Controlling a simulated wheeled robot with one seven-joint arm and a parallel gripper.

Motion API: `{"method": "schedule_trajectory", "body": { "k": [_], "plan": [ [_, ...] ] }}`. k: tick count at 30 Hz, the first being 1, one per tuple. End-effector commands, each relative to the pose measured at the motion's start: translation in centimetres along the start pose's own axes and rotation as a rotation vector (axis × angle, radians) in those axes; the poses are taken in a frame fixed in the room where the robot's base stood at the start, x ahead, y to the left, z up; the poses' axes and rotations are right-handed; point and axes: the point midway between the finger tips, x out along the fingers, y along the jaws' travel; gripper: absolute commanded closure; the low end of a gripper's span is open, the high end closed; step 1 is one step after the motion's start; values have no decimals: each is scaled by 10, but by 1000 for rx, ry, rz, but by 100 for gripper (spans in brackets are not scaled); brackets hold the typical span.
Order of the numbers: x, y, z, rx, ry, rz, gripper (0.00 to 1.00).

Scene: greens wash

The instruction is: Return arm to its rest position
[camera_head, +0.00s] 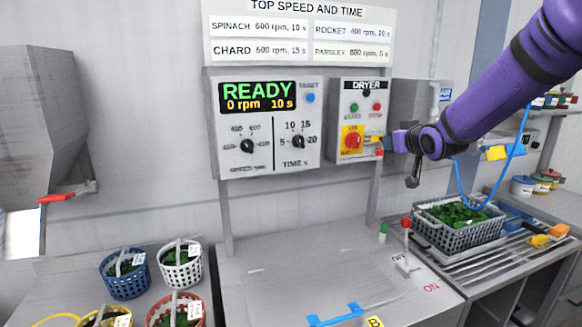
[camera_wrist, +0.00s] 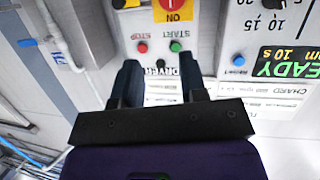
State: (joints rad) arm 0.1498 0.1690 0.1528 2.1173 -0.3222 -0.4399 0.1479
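My purple arm (camera_head: 510,85) reaches in from the upper right in the head view. Its end with my gripper (camera_head: 413,172) is in the air in front of the wall, right of the dryer box (camera_head: 349,93). In the wrist view, my gripper (camera_wrist: 160,75) has its two dark fingers apart with nothing between them. Beyond the fingers is the dryer panel, seen upside down, with a green start button (camera_wrist: 175,46) and a red stop button (camera_wrist: 142,47). The fingers look apart from the panel, though the exact gap is hard to tell.
The display (camera_head: 257,95) reads READY, 0 rpm, 10 s. A grey basket of greens (camera_head: 449,238) stands on the slatted rack below my arm. Several small baskets, including a blue one (camera_head: 126,285), stand at lower left. A red-knobbed lever (camera_head: 405,240) rises from the bench.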

Motion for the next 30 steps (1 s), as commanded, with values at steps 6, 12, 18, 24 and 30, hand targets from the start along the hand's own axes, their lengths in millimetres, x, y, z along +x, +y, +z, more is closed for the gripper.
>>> {"method": "schedule_trajectory", "body": {
  "k": [6,12,18,24,30],
  "plan": [
    [-81,-1,-5,-4,-166,79,61],
    [-159,-5,7,20,-322,131,61],
    [-239,-14,30,62,-477,155,61],
    [-318,-29,63,113,-631,145,61],
    [-380,-45,96,155,-758,111,61]
  ]
}}
